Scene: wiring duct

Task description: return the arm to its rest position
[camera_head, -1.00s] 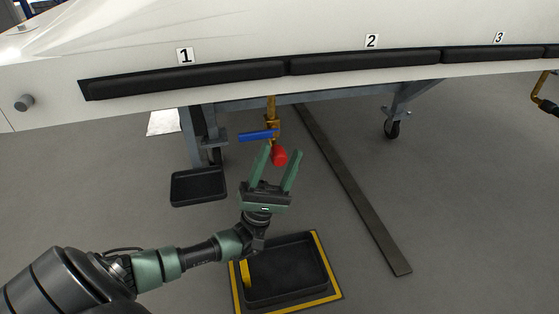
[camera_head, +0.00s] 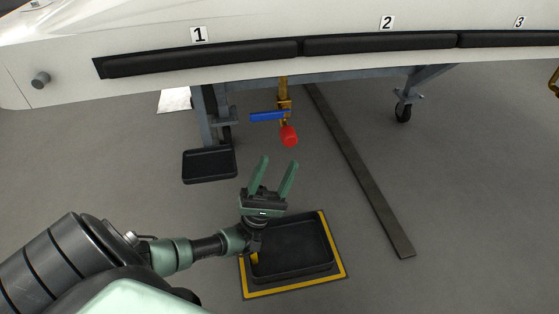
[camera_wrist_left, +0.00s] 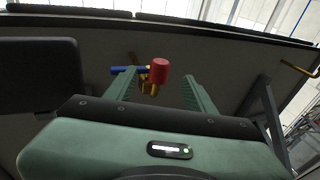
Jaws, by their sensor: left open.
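My left gripper (camera_head: 273,178) is open and empty in the head view. Its two green fingers point up the picture, and its arm comes in from the lower left. The fingers also show in the left wrist view (camera_wrist_left: 162,90), spread apart with nothing held between them. A brass valve with a blue handle (camera_head: 268,116) and a red cap (camera_head: 289,136) hangs under the white body, apart from and beyond the fingertips. The red cap also shows in the left wrist view (camera_wrist_left: 160,70), seen between the fingers. My right gripper is in neither view.
A black tray with a yellow border (camera_head: 334,262) lies on the floor below the gripper. A smaller black tray (camera_head: 209,178) is at the left by a grey stand leg. A dark strip (camera_head: 362,180) runs along the floor at right. The white body (camera_head: 250,32) spans the top.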

